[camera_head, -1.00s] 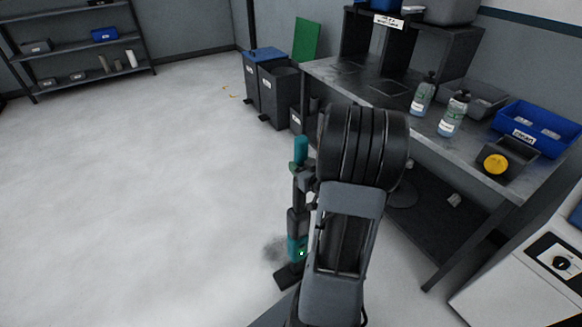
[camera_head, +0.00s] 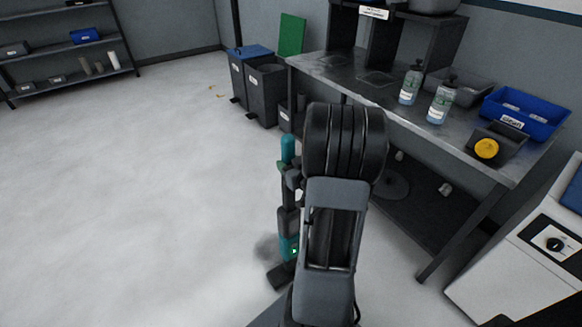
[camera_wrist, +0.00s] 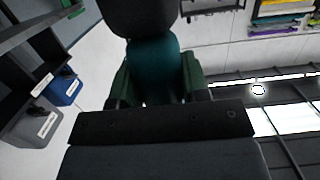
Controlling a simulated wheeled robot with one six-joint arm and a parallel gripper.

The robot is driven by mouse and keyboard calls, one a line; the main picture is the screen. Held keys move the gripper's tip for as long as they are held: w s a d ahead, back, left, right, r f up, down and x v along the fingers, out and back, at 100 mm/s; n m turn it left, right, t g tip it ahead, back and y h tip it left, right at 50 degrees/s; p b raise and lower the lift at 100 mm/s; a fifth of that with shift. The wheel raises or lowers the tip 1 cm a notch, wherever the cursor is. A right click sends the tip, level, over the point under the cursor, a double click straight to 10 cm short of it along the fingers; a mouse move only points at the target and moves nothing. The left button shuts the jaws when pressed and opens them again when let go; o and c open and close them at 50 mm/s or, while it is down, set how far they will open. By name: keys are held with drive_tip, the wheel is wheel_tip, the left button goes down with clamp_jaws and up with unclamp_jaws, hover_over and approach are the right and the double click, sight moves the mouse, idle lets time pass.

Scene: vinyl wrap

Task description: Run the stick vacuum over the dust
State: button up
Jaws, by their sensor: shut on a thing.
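The stick vacuum (camera_head: 288,222) stands upright on the floor, teal and dark grey, partly hidden behind my arm in the head view. Its dark floor head (camera_head: 281,275) is down on the floor, beside a grey dust patch (camera_head: 267,246) that shows just left of the lower body. My gripper (camera_head: 290,177) is shut on the vacuum's upper part, below its teal top. In the wrist view, my gripper's green fingers (camera_wrist: 159,82) flank the vacuum's teal part (camera_wrist: 153,62), with a dark part above it. The fingertips are mostly hidden in the head view.
A metal workbench (camera_head: 340,79) with two bottles (camera_head: 440,103), a blue bin (camera_head: 526,114) and a yellow roll (camera_head: 486,148) stands to the right. Waste bins (camera_head: 265,92) stand behind. A white cabinet (camera_head: 520,262) is at lower right. Open floor lies to the left.

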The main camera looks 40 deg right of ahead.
drive_tip(key=w+d+r+p, duration=0.1)
drive_tip(key=w+d, duration=0.1)
drive_tip(key=w, duration=1.2)
drive_tip(key=w+d+r, duration=0.1)
drive_tip(key=w+r, duration=0.1)
drive_tip(key=w, duration=1.2)
drive_tip(key=shift+d+r+p, duration=0.3)
drive_tip(key=shift+d+p, duration=0.1)
idle(1.1)
drive_tip(key=shift+w, duration=0.1)
idle(1.2)
